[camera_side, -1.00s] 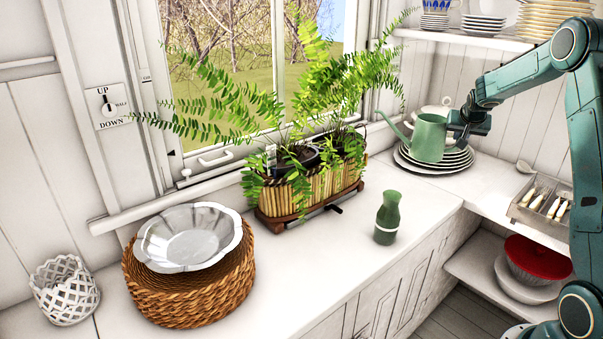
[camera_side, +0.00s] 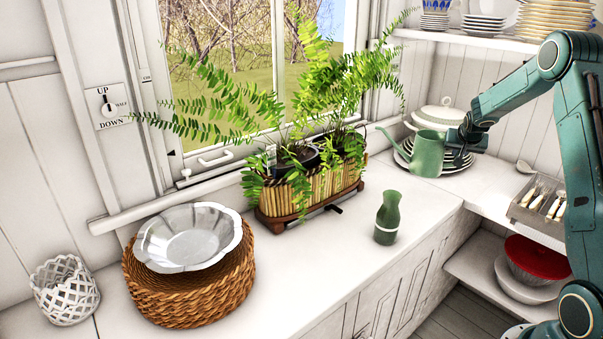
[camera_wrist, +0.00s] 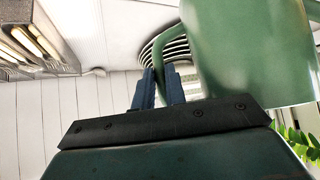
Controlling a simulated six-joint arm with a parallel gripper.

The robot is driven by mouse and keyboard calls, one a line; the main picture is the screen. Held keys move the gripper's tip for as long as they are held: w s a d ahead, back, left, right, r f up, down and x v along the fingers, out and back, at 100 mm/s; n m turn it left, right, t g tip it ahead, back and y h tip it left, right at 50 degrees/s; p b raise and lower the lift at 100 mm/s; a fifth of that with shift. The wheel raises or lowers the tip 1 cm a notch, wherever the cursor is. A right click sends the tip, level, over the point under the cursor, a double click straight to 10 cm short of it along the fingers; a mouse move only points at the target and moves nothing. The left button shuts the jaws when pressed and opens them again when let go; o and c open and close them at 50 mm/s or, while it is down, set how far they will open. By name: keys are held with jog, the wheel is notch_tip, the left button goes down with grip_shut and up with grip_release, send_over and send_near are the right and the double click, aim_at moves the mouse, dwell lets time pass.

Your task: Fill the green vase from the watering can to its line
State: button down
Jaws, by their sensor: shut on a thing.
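The green watering can (camera_side: 427,156) is upright in front of the plate stack, its spout pointing left toward the window. My gripper (camera_side: 457,140) is shut on its handle at the right side. In the wrist view the can (camera_wrist: 255,50) fills the upper right, and my gripper's blue fingers (camera_wrist: 160,88) are close together on the handle; the exact contact is hard to see. I cannot tell if the can's base touches the counter. The green vase (camera_side: 388,212) stands upright on the counter, left of and nearer than the can, with a pale band low on its body.
A stack of plates (camera_side: 464,161) and a white lidded dish (camera_side: 440,115) stand behind the can. A fern planter (camera_side: 322,190) is left of the vase. A cutlery tray (camera_side: 525,213) lies at right. The counter (camera_side: 330,260) around the vase is clear.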

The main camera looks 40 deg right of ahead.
jog(key=shift+f, duration=1.7)
jog(key=shift+r, duration=0.1)
